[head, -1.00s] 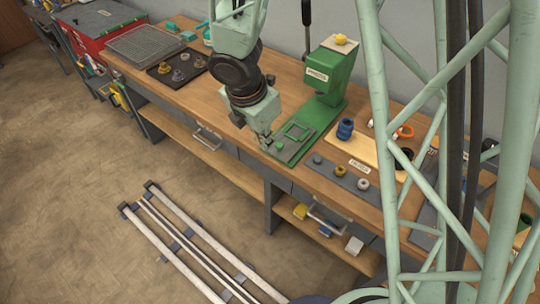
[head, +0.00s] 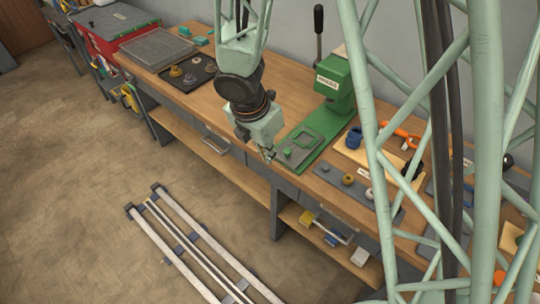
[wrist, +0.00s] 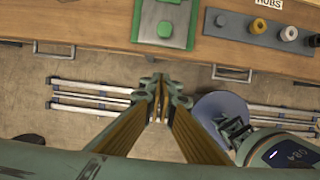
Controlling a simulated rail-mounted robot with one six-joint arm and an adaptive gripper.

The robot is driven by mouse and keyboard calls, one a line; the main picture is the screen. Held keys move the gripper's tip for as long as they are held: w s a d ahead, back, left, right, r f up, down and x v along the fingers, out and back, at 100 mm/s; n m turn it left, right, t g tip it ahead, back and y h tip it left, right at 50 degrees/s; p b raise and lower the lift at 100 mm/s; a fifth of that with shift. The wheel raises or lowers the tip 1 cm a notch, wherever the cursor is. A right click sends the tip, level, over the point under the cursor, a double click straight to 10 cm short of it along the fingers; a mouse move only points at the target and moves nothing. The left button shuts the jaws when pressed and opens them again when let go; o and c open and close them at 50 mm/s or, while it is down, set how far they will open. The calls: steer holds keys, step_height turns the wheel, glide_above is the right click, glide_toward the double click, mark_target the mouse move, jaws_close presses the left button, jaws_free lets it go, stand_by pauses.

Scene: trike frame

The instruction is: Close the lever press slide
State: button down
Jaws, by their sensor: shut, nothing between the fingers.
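The green lever press (head: 336,84) stands upright on the workbench, its black lever (head: 318,22) pointing up. Its slide (head: 301,141), a grey plate with a green knob, lies on the green base in front of the press body, toward the bench's front edge. The slide's front part and round green knob also show at the top of the wrist view (wrist: 165,28). My gripper (head: 268,157) is shut and empty, by the near end of the base. In the wrist view its fingertips (wrist: 160,84) appear beyond the bench edge, apart from the slide.
A grey strip with several hubs (head: 347,180) lies right of the press. A wooden board with blue and orange parts (head: 378,150) is behind it. A black tray of parts (head: 190,73) lies to the left. Drawer handles (wrist: 232,73) stick out from the bench front.

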steer(key=shift+w+d+f+b, duration=0.65)
steer(key=shift+w+f, duration=0.15)
steer(key=shift+f, duration=0.65)
steer(key=shift+w+d+f+b, duration=0.6)
steer(key=shift+w+d+f, duration=0.15)
steer(key=shift+f, duration=0.75)
steer(key=shift+w+d+f+b, duration=0.65)
steer(key=shift+w+f, duration=0.2)
steer(key=shift+f, duration=0.6)
steer(key=shift+w, duration=0.15)
